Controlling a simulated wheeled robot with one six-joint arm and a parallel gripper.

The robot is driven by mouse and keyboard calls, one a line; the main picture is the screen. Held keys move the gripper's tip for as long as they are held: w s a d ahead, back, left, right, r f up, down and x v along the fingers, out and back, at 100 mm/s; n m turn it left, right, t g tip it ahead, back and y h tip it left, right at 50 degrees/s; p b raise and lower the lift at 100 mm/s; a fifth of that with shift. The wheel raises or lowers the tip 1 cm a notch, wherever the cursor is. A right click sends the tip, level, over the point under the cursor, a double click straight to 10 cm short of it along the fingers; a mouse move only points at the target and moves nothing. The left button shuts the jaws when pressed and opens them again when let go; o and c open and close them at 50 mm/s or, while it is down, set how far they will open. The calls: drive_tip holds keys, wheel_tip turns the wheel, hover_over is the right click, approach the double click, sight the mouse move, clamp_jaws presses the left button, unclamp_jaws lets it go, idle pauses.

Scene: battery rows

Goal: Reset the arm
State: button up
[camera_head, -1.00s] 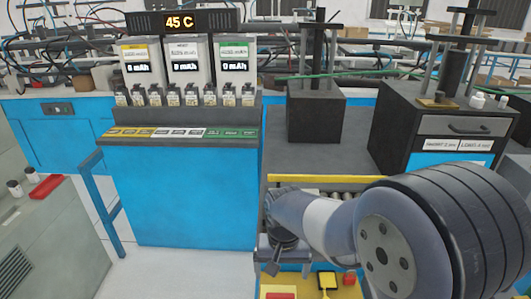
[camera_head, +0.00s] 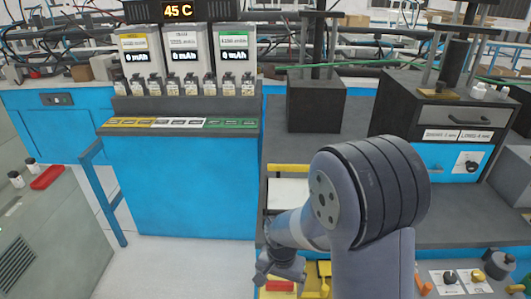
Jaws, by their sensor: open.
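My arm rises from the lower right of the head view, bends at a large dark round joint and slopes down to the left. My gripper (camera_head: 280,272) is at its lower end, small and dark, over the yellow and red items by the front of the bench. Its fingers look apart and I see nothing between them. The lower fingertips are hard to make out.
A blue tester station (camera_head: 180,190) with several small cells in a row stands left of my arm. A black press block (camera_head: 316,105) and a drawer cabinet (camera_head: 450,115) stand behind. A red tray (camera_head: 47,177) lies far left. Clear floor (camera_head: 190,262) shows in front.

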drive_tip(key=m+p, duration=0.2)
drive_tip(key=m, duration=0.4)
drive_tip(key=shift+s, duration=0.1)
wheel_tip(320, 180, up, 11)
idle(0.4)
drive_tip(key=shift+s+f, duration=0.1)
